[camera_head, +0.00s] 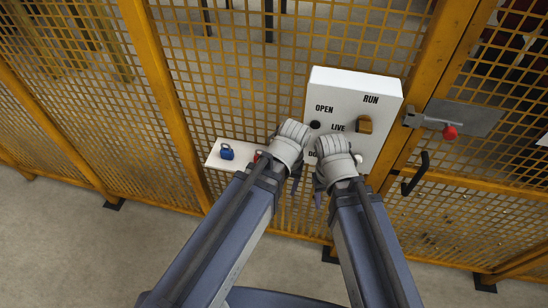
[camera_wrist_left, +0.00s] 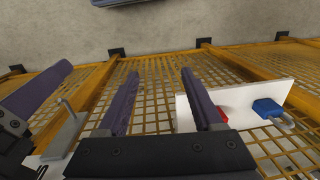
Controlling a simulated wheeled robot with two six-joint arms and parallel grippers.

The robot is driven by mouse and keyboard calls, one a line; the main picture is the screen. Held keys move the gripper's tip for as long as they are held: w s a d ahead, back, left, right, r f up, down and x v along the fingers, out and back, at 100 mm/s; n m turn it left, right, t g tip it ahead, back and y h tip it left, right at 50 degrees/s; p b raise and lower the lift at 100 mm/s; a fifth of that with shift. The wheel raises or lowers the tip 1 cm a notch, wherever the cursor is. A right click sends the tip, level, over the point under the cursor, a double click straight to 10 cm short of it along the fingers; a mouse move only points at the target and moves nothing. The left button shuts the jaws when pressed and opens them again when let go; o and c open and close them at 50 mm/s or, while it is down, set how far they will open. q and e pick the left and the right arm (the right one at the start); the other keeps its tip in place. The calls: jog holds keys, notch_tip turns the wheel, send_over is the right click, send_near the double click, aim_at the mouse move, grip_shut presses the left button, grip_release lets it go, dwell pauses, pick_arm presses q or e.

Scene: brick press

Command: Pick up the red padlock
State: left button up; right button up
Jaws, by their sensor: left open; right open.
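The red padlock (camera_head: 257,155) rests on a small white shelf (camera_head: 214,160) and is mostly hidden behind my left arm in the head view.
A latch with a red end (camera_head: 450,132) and a black handle (camera_head: 415,174) are to the right. My two wrists are close together.

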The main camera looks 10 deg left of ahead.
pick_arm(q)
jog(key=w+a+r+n, duration=0.1)
jog(key=w+n, duration=0.1)
jog(key=n, duration=0.1)
jog(key=w+a+n+p, duration=0.1)
jog(key=w+a+n, duration=0.1)
jog(key=w+n, duration=0.1)
jog(key=w+a+r+n+p, duration=0.1)
jog(key=w+n, duration=0.1)
jog(key=n, duration=0.1)
jog(key=shift+w+a+r+n+h, duration=0.3)
jog(key=shift+w, duration=0.05)
jog(key=w+a+n, duration=0.1)
jog(key=n, duration=0.1)
jog(key=w+a+r+n+p, duration=0.1)
jog(key=w+a+n, duration=0.1)
jog(key=n, duration=0.1)
jog(key=w+a+n, duration=0.1)
jog(key=n, duration=0.1)
jog(key=shift+w+a+r, duration=0.15)
jog(key=shift+a, duration=0.2)
jog(key=shift+w+a+n, duration=0.2)
jog(key=shift+a+n, duration=0.15)
jog(key=shift+n, duration=0.35)
jog(key=f+b, duration=0.3)
jog(key=f, duration=0.1)
jog(key=f+b, duration=0.4)
jog(key=shift+s+d, duration=0.15)
jog(key=shift+d, duration=0.05)
jog(key=shift+r, duration=0.15)
